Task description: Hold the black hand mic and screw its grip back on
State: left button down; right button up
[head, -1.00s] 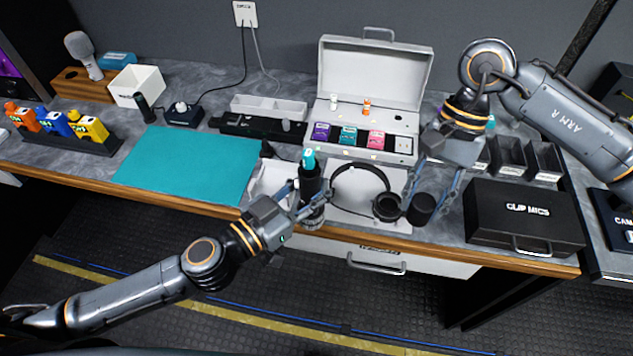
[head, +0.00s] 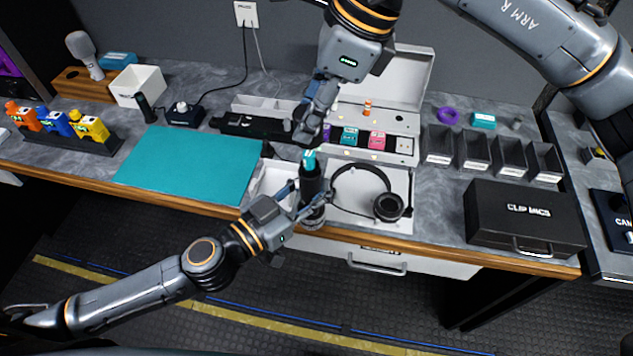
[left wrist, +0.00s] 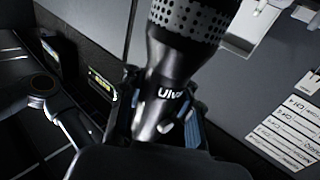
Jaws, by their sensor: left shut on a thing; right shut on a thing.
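The black hand mic (head: 311,183) stands about upright, head down, over the white tray at the counter's front edge. Its teal inner end (head: 309,159) is bare and points up. My left gripper (head: 308,203) is shut around the mic's body. In the left wrist view, the mic's dark body (left wrist: 172,80) with white lettering sits between the fingers, its perforated head at the top. My right gripper (head: 318,108) comes down from above, shut on the dark cylindrical grip (head: 306,128). The grip is just above the teal end. The fingers partly hide it, and exact alignment is unclear.
Headphones (head: 388,206) lie in the tray right of the mic. The open white case (head: 405,80) with coloured packs is behind. A teal mat (head: 185,165) lies left. The black clip mics case (head: 525,212) and dark bins (head: 475,148) are to the right.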

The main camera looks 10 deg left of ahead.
aim_at(308, 152)
jog(key=shift+f, duration=0.15)
jog(key=shift+f, duration=1.9)
jog(key=shift+f, duration=0.75)
jog(key=shift+f, duration=0.6)
